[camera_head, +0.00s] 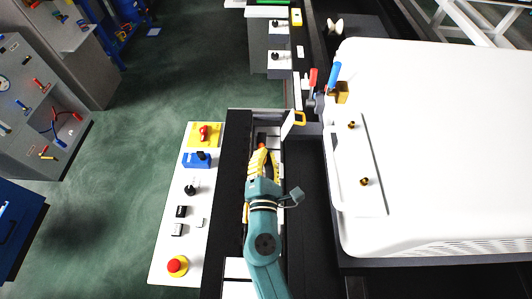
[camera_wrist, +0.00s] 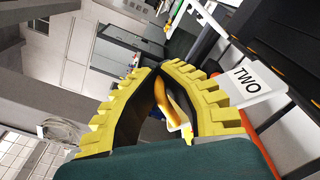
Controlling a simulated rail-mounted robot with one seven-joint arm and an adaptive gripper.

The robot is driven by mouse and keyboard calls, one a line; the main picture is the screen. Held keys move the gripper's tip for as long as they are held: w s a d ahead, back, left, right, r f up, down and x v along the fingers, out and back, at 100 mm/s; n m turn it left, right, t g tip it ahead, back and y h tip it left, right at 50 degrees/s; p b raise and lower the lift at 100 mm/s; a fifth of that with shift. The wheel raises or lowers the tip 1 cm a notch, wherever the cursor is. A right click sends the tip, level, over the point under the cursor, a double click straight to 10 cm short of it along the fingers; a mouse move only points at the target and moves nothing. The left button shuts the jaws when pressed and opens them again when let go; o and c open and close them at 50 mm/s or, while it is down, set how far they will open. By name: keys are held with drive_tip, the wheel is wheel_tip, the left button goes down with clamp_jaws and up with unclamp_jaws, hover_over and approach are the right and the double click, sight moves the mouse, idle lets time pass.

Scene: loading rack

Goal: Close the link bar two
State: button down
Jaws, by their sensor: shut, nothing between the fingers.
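My gripper (camera_head: 263,152) has yellow ribbed fingers and is shut and empty. It is over the narrow dark channel beside the white control panel. In the wrist view its fingertips (camera_wrist: 168,70) come together at the centre. A white plate marked "TWO" (camera_wrist: 247,80) stands just right of the fingers, with an orange-red part (camera_wrist: 264,121) below it. A yellow-orange curved piece (camera_wrist: 166,100) shows through the gap behind the fingertips; I cannot tell if they touch. The link bar itself is mostly hidden.
The white panel (camera_head: 168,232) with switches and a red button (camera_head: 177,265) lies to the left. A large white tank-like body (camera_head: 440,150) fills the right. Red (camera_head: 312,78) and blue (camera_head: 334,76) levers stand beyond the plate.

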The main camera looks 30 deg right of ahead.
drive_tip(key=c, duration=1.2)
unclamp_jaws()
drive_tip(key=shift+o, duration=0.2)
drive_tip(key=v, duration=1.1)
drive_tip(key=shift+s+a, duration=0.35)
drive_tip(key=shift+s, duration=0.1)
drive_tip(key=shift+c, duration=0.4)
